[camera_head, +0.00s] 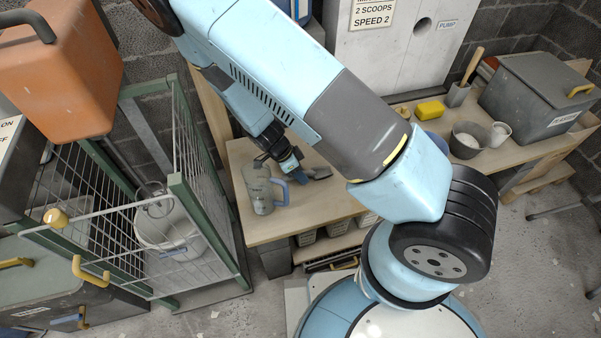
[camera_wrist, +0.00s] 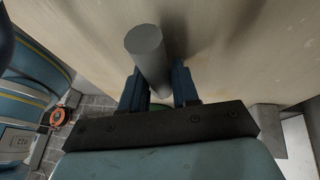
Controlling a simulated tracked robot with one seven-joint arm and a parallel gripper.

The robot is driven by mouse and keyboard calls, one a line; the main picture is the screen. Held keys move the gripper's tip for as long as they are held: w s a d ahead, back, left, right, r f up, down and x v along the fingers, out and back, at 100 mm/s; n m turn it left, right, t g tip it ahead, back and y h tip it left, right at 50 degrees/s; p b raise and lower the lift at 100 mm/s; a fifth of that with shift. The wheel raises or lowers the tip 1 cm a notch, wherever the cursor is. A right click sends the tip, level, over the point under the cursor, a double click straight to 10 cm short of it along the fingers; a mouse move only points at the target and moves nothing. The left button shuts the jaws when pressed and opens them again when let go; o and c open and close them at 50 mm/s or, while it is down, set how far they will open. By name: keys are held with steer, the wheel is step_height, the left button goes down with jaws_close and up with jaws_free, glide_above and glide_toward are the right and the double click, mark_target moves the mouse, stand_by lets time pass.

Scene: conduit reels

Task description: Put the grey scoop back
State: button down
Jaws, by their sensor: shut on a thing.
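The grey scoop (camera_head: 319,173) shows in the head view as a small dark grey shape at my gripper (camera_head: 298,175), low over the wooden bench. In the wrist view, a grey round bar (camera_wrist: 148,55), which looks like the scoop's handle, stands between the two blue fingers of my gripper (camera_wrist: 156,88). My gripper is shut on it. The scoop's bowl is not clear in the wrist view. I cannot tell whether the scoop touches the bench.
A grey jug (camera_head: 258,190) with a blue handle stands close left of my gripper on the bench (camera_head: 262,229). A yellow sponge (camera_head: 431,109), a grey bowl (camera_head: 468,139), a white cup (camera_head: 500,134) and a lidded grey box (camera_head: 535,105) are farther right. A wire cage (camera_head: 176,140) stands left.

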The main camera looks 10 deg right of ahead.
steer(key=c, duration=0.8)
jaws_free()
steer(key=shift+c, duration=0.2)
steer(key=shift+r, duration=0.1)
steer(key=s+v, duration=0.1)
steer(key=v, duration=1.1)
steer(key=shift+w, duration=0.45)
steer(key=shift+r, duration=0.1)
